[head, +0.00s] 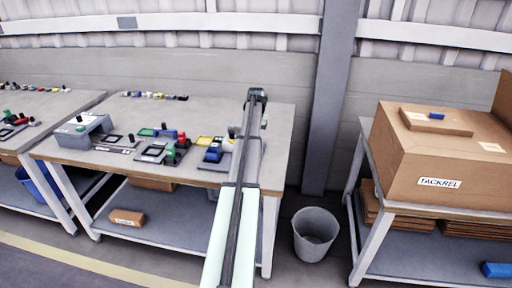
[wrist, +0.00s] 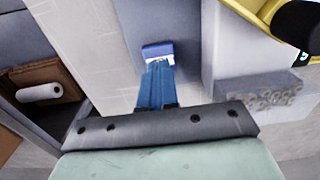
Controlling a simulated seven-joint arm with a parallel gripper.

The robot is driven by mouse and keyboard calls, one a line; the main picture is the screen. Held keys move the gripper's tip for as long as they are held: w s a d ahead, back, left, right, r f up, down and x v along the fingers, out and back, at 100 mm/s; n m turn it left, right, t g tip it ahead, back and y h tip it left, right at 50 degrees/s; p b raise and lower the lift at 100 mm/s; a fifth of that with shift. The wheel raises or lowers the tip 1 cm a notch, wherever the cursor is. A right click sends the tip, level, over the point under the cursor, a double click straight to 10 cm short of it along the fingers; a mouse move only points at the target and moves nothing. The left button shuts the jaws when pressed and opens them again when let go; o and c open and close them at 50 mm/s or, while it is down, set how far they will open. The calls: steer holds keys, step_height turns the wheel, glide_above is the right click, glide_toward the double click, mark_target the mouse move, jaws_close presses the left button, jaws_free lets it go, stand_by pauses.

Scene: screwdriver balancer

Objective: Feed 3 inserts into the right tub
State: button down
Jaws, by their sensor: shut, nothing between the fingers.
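My gripper (wrist: 157,66) shows in the wrist view as narrow blue fingers, shut and empty. A small blue block with a white face (wrist: 158,51) shows at their tips; I cannot tell whether it touches them. In the head view my arm reaches up over the right end of the middle bench, and the fingers cannot be made out there. A blue piece with a white top (head: 213,152) sits on that bench, left of my arm. I cannot tell which pieces are the inserts or which container is the right tub.
The middle bench (head: 215,112) also carries green, red and black fixtures (head: 175,147) and a grey housing (head: 84,127). Small parts line its back edge. A grey bin (head: 315,228) stands on the floor. A cardboard box (head: 440,150) sits on the right bench. The bench's back middle is clear.

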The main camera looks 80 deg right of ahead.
steer(key=shift+f, duration=0.95)
stand_by(0.9)
steer(key=shift+r, duration=3.5)
step_height(320, 180, up, 6)
